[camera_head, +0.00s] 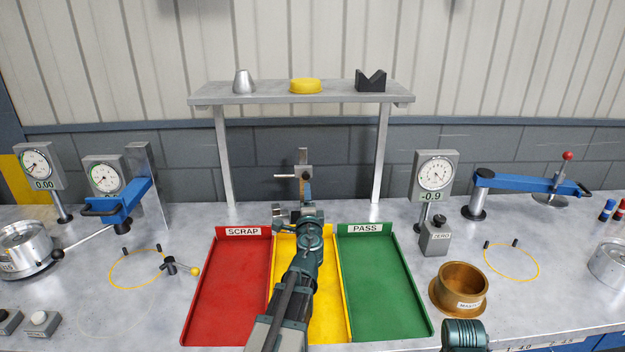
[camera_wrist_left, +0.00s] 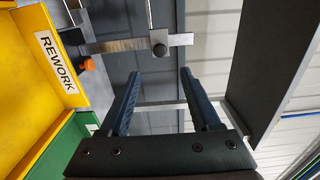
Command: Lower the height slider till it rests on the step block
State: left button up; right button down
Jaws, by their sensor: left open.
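The height slider (camera_head: 305,174) sits on an upright post behind the yellow tray, with a thin bar reaching left. In the left wrist view the slider (camera_wrist_left: 178,41) shows with a dark round knob and its flat bar, ahead of the fingers. My left gripper (camera_head: 300,211) is in front of the post and below the slider. Its two fingers are apart with nothing between them in the left wrist view (camera_wrist_left: 160,103), and the slider is clear of them. I cannot clearly make out the step block; the gripper partly hides the post's foot.
The red SCRAP tray (camera_head: 229,285), yellow tray (camera_head: 326,310) and green PASS tray (camera_head: 385,280) lie in front. A shelf (camera_head: 340,98) on legs stands behind. Dial gauges flank the trays; a brass ring (camera_head: 458,288) is at right.

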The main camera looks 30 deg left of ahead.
aim_at(306, 177)
pick_arm(q)
jog(key=x, duration=1.3)
jog(key=shift+w+a, duration=0.25)
grip_shut()
dwell(0.9)
